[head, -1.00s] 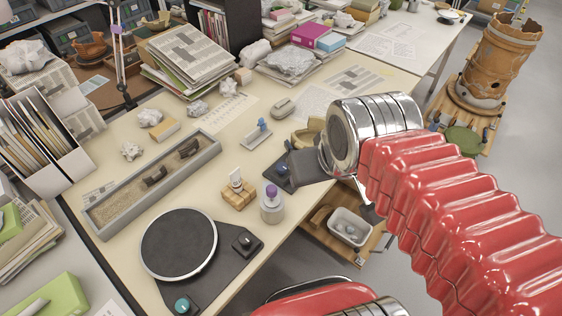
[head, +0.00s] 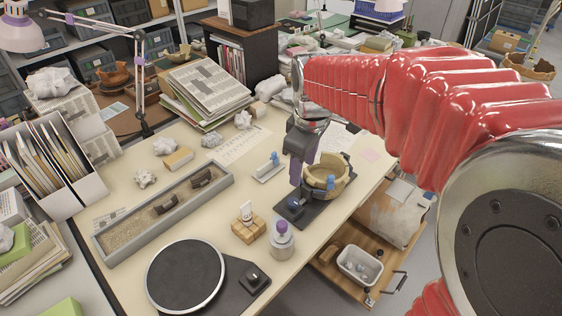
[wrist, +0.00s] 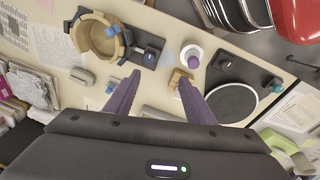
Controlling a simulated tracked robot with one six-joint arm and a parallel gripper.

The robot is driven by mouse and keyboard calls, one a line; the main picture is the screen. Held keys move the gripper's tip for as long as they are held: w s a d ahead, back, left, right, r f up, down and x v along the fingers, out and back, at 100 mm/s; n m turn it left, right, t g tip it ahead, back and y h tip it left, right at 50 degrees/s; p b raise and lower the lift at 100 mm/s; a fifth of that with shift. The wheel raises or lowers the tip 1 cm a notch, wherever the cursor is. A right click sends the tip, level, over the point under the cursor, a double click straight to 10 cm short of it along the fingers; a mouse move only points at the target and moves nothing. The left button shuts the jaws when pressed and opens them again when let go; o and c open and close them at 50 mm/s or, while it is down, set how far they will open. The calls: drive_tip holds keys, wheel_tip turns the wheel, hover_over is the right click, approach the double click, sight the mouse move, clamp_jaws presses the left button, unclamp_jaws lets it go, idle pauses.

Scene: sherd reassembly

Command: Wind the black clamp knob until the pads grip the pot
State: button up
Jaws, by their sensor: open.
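The tan pot (head: 340,187), with an uneven rim, sits on the dark clamp base (head: 318,212). Blue pads (head: 330,181) show at the pot; I cannot tell whether they touch it. The black clamp knob (head: 294,205) is at the near left end of the base, beside the pot. In the wrist view the pot (wrist: 97,40) is at upper left and the knob (wrist: 150,57) lies just beyond my fingertips. My gripper (wrist: 160,76) is open, its purple fingers apart with nothing between them.
A white jar with a purple top (head: 281,238) and a wooden block (head: 249,226) stand near the clamp. A black turntable (head: 185,275) is in front. A grey sherd tray (head: 165,205) lies left. A small blue-topped stand (head: 271,168) is behind my gripper.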

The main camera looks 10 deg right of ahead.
sight(292, 201)
drive_tip(key=w+f+n+g, duration=0.2)
drive_tip(key=w+f+n, duration=0.3)
drive_tip(key=w+f, duration=0.3)
drive_tip(key=shift+w+f, duration=0.2)
drive_tip(key=shift+w, duration=0.2)
drive_tip(key=shift+f, duration=0.15)
wheel_tip(292, 201, down, 14)
drive_tip(key=shift+r, duration=0.25)
drive_tip(key=shift+c, duration=0.2)
